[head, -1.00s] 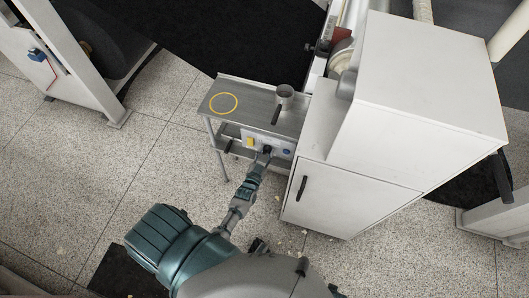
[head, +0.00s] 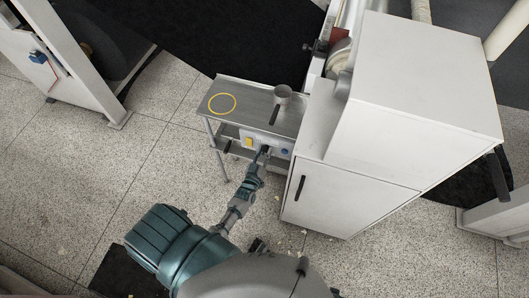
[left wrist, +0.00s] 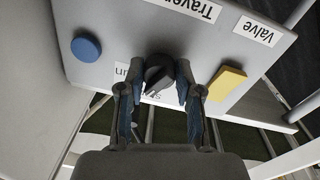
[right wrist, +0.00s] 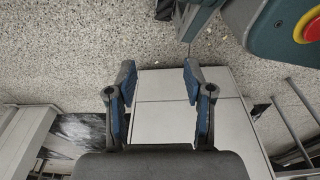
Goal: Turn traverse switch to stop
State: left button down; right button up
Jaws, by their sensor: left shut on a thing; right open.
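The traverse switch is a black rotary knob (left wrist: 158,72) on a light panel (left wrist: 225,40). It shows in the left wrist view below the partly cut-off "Traverse" label (left wrist: 195,8). My left gripper (left wrist: 155,88) is shut on the knob, one finger on each side. Parts of the run and stop markings show beside and below the knob, partly hidden by it and the fingers. In the head view my left gripper (head: 264,153) is at the panel's front. My right gripper (right wrist: 160,78) is open and empty, away from the panel.
A blue round button (left wrist: 86,48) and a yellow valve switch (left wrist: 227,83) flank the knob. Above the panel is a metal shelf (head: 255,100) with a yellow ring (head: 222,95) and a cup (head: 283,93). A white cabinet (head: 350,190) stands close on the right.

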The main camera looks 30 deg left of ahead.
pick_arm(q)
jog(key=n, duration=0.4)
jog(key=shift+f+n, duration=0.25)
jog(key=shift+n, duration=0.15)
jog(key=shift+s, duration=0.1)
jog(key=c, duration=0.8)
grip_release()
jog(key=shift+r, duration=0.1)
jog(key=s, duration=0.4)
jog(key=s+d, duration=0.1)
jog(key=s, duration=0.2)
jog(key=s+d, duration=0.1)
jog(key=s, duration=0.3)
jog(key=shift+s+d+f, duration=0.25)
jog(key=shift+s+f, duration=0.05)
